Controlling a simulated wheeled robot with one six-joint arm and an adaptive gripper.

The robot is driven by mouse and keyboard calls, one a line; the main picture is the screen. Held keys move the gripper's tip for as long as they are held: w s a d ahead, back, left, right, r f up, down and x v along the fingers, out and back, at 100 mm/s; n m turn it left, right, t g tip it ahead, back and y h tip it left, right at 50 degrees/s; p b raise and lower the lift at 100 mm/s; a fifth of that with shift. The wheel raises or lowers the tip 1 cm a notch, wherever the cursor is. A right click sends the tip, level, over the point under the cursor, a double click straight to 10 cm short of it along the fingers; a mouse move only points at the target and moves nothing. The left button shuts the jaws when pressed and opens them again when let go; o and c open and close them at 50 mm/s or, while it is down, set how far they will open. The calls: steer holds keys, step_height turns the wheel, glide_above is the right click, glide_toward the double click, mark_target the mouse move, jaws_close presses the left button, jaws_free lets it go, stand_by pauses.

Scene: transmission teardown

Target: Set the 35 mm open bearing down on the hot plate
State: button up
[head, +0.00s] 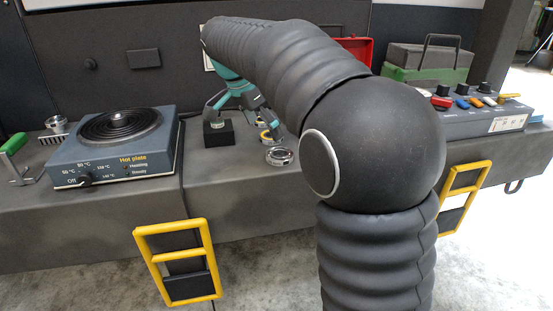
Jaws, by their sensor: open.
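The hot plate (88,158) is a blue-grey box with a dark round coil on top, at the left of the bench in the head view. Its coil carries no bearing. My gripper (240,117), teal and dark, is open with its fingers spread over the bench to the right of the hot plate. A silver ring-shaped bearing (280,156) lies on the bench just below its right finger. A yellow-marked ring (266,137) sits just behind that bearing, partly hidden by the finger. I cannot tell which one is the 35 mm open bearing.
A black block (219,136) with a small metal part on top stands near the left finger. A metal part (57,124) and a green-handled tool (15,145) are left of the hot plate. A control box (470,120) stands at right. My arm hides the middle bench.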

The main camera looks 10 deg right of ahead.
mark_target(278, 149)
steer(key=x, duration=0.3)
steer(key=shift+d, duration=0.1)
steer(key=x, duration=0.2)
steer(key=b+x, duration=0.1)
steer(key=x, duration=0.1)
steer(key=shift+d, duration=0.45)
steer(key=shift+d+f, duration=0.15)
steer(key=shift+f, duration=0.4)
steer(key=c, duration=1.3)
steer(key=shift+c, duration=1.3)
steer(key=shift+w+r, duration=0.1)
steer(key=shift+r, duration=0.05)
